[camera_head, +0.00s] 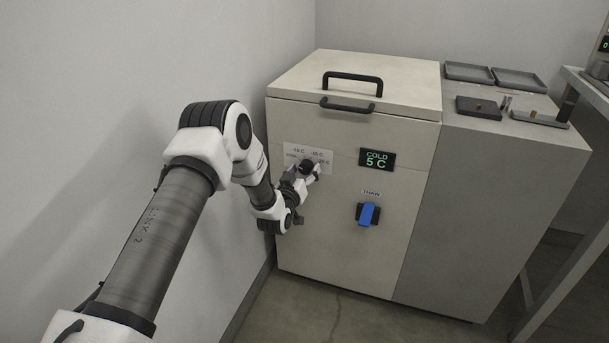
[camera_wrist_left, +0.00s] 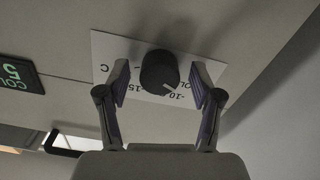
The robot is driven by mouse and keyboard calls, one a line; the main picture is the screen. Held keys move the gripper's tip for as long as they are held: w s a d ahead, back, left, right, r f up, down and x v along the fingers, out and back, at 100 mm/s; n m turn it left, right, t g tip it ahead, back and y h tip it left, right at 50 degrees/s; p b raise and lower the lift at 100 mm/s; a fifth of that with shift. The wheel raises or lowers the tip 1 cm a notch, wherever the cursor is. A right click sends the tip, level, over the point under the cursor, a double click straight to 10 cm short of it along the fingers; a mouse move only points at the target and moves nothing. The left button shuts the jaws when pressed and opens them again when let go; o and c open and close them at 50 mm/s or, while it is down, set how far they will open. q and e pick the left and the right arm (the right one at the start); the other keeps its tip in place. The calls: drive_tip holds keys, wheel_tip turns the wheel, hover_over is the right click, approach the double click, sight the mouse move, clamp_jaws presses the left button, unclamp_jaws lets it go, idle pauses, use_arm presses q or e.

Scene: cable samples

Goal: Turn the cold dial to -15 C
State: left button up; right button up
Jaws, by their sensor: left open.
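The cold dial (camera_wrist_left: 159,72) is a round black knob on a white label plate (camera_head: 322,156) at the front of the pale chest. In the wrist view the lettering is upside down, and the dial's white mark slants to the lower right. My left gripper (camera_wrist_left: 160,84) is open, with one finger on each side of the dial and a gap showing at both sides. In the head view the gripper (camera_head: 300,178) partly covers the dial (camera_head: 306,166) and plate. The display (camera_head: 377,160) reads COLD 5 C. My right gripper is not in view.
A blue THAW switch (camera_head: 367,214) sits below the display. Black handles (camera_head: 352,78) are on the lid and front edge. Grey trays (camera_head: 520,79) and dark blocks lie on the grey cabinet top. A wall stands close to the left of the chest.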

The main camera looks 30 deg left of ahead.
use_arm(q)
drive_tip(key=shift+w, duration=0.15)
drive_tip(key=shift+c, duration=0.3)
drive_tip(key=c, duration=1.1)
